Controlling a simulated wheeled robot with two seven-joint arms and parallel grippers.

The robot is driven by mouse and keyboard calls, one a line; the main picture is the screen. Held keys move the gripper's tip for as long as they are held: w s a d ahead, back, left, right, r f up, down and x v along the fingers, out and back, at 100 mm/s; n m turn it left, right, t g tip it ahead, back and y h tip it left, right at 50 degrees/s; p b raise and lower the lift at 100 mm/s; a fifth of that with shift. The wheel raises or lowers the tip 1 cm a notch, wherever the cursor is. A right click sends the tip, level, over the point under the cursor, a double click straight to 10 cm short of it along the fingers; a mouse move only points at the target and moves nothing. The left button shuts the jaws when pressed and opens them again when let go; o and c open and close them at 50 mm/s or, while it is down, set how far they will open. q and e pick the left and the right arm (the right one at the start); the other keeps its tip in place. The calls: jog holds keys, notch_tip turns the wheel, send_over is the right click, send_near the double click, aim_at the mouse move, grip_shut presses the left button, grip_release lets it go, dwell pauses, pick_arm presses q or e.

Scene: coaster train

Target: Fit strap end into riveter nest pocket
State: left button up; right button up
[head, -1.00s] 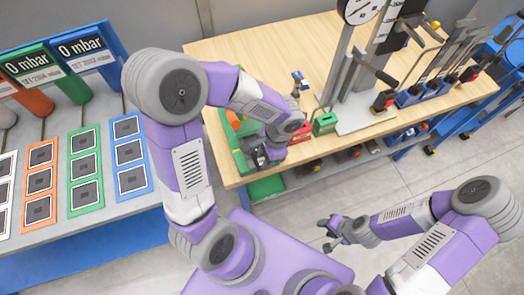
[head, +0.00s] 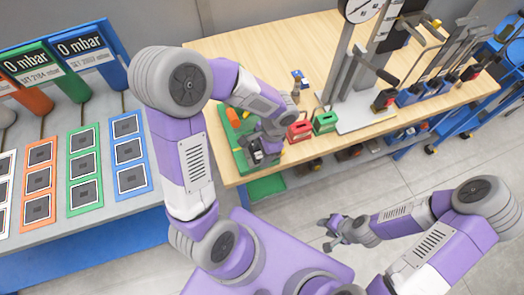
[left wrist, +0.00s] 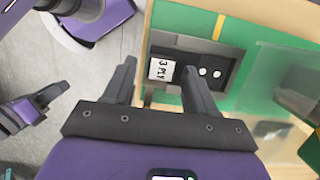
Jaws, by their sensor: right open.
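My left gripper (head: 257,152) is over the near end of a green fixture (head: 240,165) on the wooden bench. In the left wrist view its two fingers (left wrist: 158,66) stand apart. A black piece with a white "3 PLY" label and two pale round spots (left wrist: 217,72) sits in a grey-framed recess in the green fixture (left wrist: 180,18). The right finger crosses in front of this piece. I cannot tell whether it is the strap end or part of the nest pocket. My right gripper (head: 332,232) is open and empty, above the floor.
A red block (head: 299,131) and a green block (head: 325,122) stand right of the fixture, near a lever press with a dial (head: 360,8). An orange part (head: 232,117) lies on the fixture. Left is a grey table with coloured cards (head: 84,165).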

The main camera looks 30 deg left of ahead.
pick_arm(q)
jog(key=shift+r, duration=0.1)
jog(key=shift+r+p, duration=0.3)
jog(key=shift+r, duration=0.05)
jog(key=p+v, duration=0.2)
jog(key=v, duration=0.9)
jog(key=shift+r, duration=0.3)
jog(key=shift+d, duration=0.1)
